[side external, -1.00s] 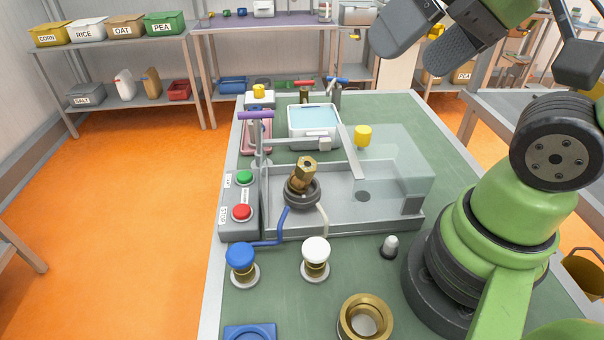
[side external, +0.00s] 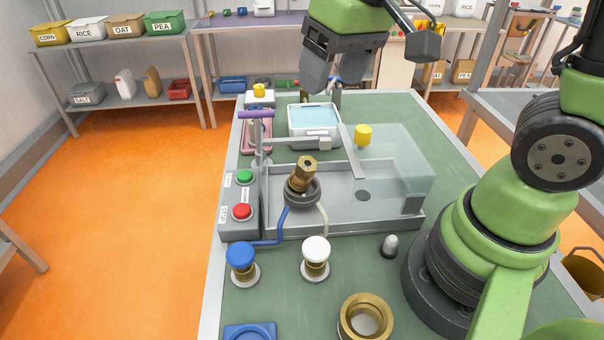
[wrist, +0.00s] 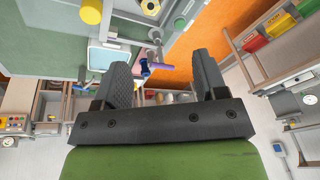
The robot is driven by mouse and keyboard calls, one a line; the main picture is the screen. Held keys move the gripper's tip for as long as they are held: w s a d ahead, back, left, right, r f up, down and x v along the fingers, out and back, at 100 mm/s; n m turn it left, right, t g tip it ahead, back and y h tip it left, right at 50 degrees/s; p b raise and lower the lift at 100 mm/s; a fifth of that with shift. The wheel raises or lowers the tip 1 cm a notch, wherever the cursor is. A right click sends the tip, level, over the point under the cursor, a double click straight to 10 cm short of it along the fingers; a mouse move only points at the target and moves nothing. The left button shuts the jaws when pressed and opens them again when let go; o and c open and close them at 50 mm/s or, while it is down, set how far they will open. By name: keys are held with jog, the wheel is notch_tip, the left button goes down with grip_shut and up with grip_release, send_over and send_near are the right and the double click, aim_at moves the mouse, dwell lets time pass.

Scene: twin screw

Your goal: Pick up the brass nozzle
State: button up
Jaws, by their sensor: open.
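The brass nozzle (side external: 304,172) has a hexagonal end and sits tilted in a dark round collar (side external: 302,193) at the middle of the grey machine, in the side view. I cannot make it out surely in the wrist view. My gripper (side external: 334,78) is open and empty, high above the far end of the bench, behind and above the nozzle and well apart from it. Its two dark fingers also show spread apart in the wrist view (wrist: 163,72).
A clear cover (side external: 395,160) stands right of the nozzle. A purple-handled lever (side external: 256,114) rises at its left. A water tray (side external: 314,118) lies behind. Blue (side external: 240,255) and white (side external: 316,248) knobs and a brass ring (side external: 365,318) stand in front.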

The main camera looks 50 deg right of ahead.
aim_at(300, 157)
jog(key=w+f, duration=0.1)
jog(key=f, duration=0.2)
jog(key=w+f+n+g, duration=0.1)
jog(key=w+f, duration=0.1)
jog(key=w+f+g, duration=0.1)
jog(key=f, duration=0.2)
jog(key=shift+w+f+n+h, duration=0.25)
jog(key=shift+f+n+h, duration=0.05)
jog(key=shift+h, duration=0.1)
jog(key=shift+g, duration=0.4)
notch_tip(300, 157, down, 5)
jog(key=shift+w+f, duration=0.15)
jog(key=shift+w+d+f, duration=0.1)
jog(key=shift+f, duration=1.4)
jog(key=shift+w+d+f, duration=0.1)
jog(key=shift+f, duration=1.35)
jog(key=c, duration=1.2)
notch_tip(300, 157, up, 9)
jog(key=shift+f, duration=0.1)
jog(key=shift+w+r, duration=0.1)
jog(key=shift+r, duration=0.1)
notch_tip(300, 157, down, 3)
jog(key=g, duration=0.3)
jog(key=shift+r+n+g, duration=0.2)
jog(key=shift+n+g, duration=0.1)
jog(key=shift+g, duration=0.1)
jog(key=shift+f, duration=2.35)
